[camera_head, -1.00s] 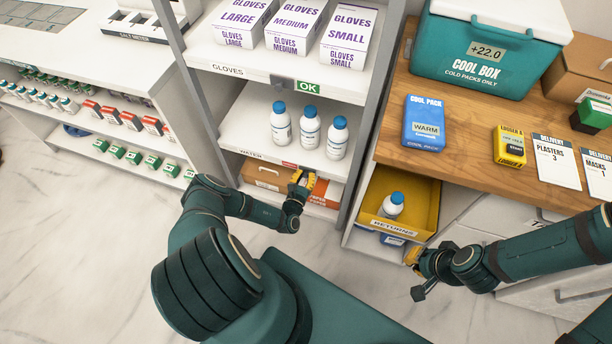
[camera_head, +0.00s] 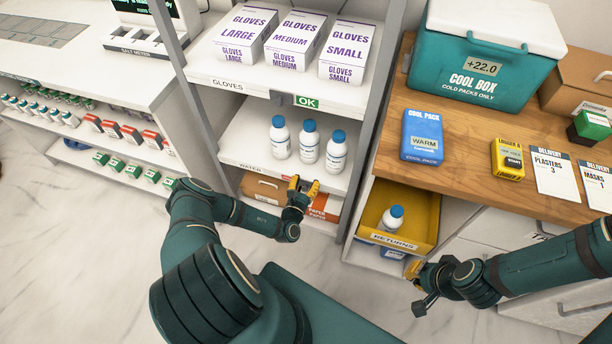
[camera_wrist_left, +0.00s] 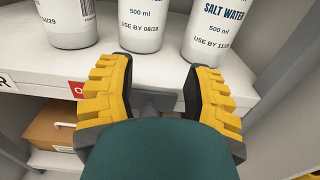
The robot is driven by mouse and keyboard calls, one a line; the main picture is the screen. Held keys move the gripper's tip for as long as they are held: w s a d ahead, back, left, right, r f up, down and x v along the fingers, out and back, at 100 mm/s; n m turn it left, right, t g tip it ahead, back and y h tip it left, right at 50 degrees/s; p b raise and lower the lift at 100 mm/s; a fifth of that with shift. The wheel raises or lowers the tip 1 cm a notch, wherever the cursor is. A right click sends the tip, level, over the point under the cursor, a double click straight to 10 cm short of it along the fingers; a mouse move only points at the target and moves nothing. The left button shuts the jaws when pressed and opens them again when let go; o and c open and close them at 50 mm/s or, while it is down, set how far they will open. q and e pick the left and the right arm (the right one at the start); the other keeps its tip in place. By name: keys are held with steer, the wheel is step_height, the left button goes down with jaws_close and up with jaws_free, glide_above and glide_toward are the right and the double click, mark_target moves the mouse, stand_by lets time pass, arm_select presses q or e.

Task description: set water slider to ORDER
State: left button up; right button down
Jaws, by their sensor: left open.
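The water shelf (camera_head: 232,148) holds three white bottles with blue caps. On its front edge, in the left wrist view, a grey piece (camera_wrist_left: 158,103), apparently the water slider, shows between my fingers. A red tag (camera_wrist_left: 77,89) sits left of it, partly hidden by a finger; only a first letter like O reads. My left gripper (camera_head: 303,187) is just in front of this edge, open, with its yellow fingers (camera_wrist_left: 156,92) either side of the grey piece. I cannot tell whether they touch it. My right gripper (camera_head: 417,285) hangs before the returns bin; its opening is unclear.
Above, the gloves shelf (camera_head: 240,88) has a slider showing a green OK tag (camera_head: 306,102). Below the water shelf are cardboard boxes (camera_head: 263,188). The yellow returns bin (camera_head: 425,215) holds one bottle. A wooden counter (camera_head: 465,160) stands at the right.

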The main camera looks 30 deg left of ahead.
mark_target(306, 190)
arm_select(q)
steer(key=shift+r, duration=2.6)
steer(key=shift+f, duration=0.1)
